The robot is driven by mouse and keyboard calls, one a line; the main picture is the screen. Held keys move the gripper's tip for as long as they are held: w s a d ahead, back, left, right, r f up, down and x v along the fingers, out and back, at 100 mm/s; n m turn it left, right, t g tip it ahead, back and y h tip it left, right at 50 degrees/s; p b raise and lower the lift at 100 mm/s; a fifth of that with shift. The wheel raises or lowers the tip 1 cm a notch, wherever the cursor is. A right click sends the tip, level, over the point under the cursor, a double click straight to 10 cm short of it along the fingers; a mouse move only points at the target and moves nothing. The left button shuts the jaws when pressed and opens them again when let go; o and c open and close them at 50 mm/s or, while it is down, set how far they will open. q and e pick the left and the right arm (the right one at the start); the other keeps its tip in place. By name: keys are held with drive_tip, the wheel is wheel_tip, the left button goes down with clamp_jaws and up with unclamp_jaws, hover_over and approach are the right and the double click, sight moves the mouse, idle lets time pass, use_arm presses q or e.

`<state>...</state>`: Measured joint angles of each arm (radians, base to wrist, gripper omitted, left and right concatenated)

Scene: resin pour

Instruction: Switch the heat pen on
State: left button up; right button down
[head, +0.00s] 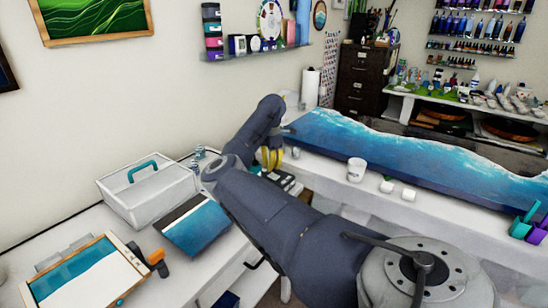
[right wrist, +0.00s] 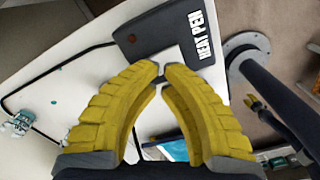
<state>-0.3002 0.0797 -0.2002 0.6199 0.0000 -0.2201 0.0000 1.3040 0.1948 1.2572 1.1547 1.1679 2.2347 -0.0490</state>
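The heat pen unit is a dark flat box (right wrist: 160,36) with white HEAT PEN lettering, in the right wrist view at the top, with a black cable running off it. A pale grey patch (right wrist: 173,56) shows on its near side, by my fingertips; I cannot tell whether it is the switch. My right gripper (right wrist: 160,70) has its yellow fingertips drawn together at the edge of the unit, with nothing visible held. In the head view my right gripper (head: 271,158) points down over the worktop beyond my arm, which hides much of the area.
A white tray with a teal handle (head: 150,195) and a blue panel (head: 196,226) lie left of my arm. A long blue resin slab (head: 400,160) lies at the right, with a white cup (head: 356,170) in front. A paper roll (head: 310,88) stands behind.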

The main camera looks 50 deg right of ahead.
sight(272, 174)
drive_tip(key=shift+f, duration=1.8)
idle(0.9)
drive_tip(key=shift+r, duration=3.55)
